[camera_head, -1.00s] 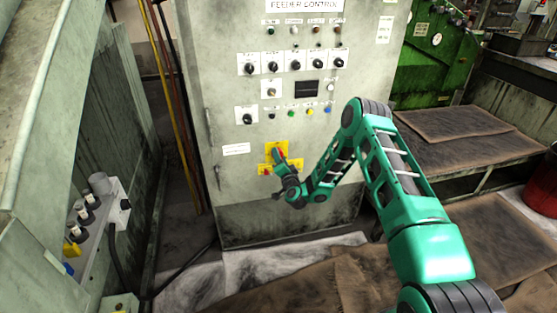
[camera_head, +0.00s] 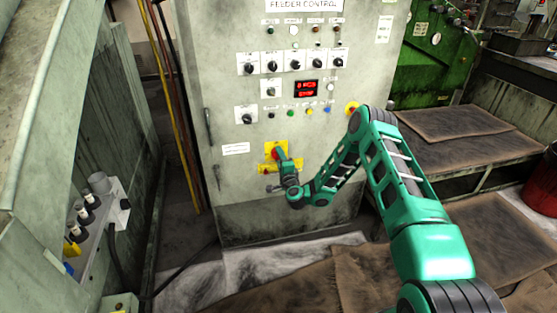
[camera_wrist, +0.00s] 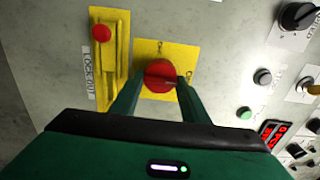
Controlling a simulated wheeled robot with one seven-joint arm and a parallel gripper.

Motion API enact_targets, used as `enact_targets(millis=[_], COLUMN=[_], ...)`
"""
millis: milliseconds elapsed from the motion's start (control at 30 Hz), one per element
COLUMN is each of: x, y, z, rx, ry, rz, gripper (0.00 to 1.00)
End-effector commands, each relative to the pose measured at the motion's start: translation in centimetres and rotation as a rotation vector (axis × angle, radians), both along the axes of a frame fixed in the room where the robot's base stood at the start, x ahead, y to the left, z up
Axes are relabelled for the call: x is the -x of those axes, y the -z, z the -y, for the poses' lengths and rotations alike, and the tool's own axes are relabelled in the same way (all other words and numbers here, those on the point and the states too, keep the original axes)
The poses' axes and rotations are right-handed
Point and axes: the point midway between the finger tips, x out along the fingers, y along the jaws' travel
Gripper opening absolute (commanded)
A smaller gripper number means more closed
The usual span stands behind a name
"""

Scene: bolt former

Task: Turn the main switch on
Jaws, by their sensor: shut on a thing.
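The main switch is a red rotary knob on a yellow plate, low on the front of the grey feeder control cabinet (camera_head: 225,85). The red knob (camera_wrist: 160,76) shows well in the wrist view. The yellow plate (camera_head: 270,149) shows behind my gripper in the head view. My gripper (camera_wrist: 157,88) is shut on the knob, one finger on each side of it. In the head view my gripper (camera_head: 281,158) hides part of the knob. The small display (camera_head: 306,88) on the cabinet is lit with red characters.
A yellow lockout bracket with a red button (camera_wrist: 101,33) sits beside the switch. Several black selector knobs (camera_head: 295,61) and coloured buttons are above it. A grey machine stands at the left, and brown mats (camera_head: 455,125) lie at the right.

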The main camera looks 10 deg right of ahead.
Motion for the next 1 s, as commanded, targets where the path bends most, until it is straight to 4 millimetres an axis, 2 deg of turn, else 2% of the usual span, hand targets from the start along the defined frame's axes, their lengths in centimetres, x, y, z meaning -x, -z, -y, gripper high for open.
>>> enact_targets(millis=[33, 433, 467, 500, 533, 867, 1000], x=[-0.07, -0.06, -0.06, -0.05, -0.05, 0.1, 0.85], y=[0.08, 0.12, 0.12, 0.11, 0.1, 0.03, 0.06], z=[0.62, 0.67, 0.68, 0.65, 0.6, 0.21, -0.07], rx=[0.001, -0.003, -0.003, -0.003, -0.004, -0.006, -0.005], ry=[0.009, 0.01, 0.01, 0.01, 0.009, 0.004, -0.001], rz=[0.001, 0.001, 0.001, 0.001, 0.001, 0.001, 0.0], gripper=[0.19, 0.19, 0.46, 0.55, 0.59, 0.59, 0.59])
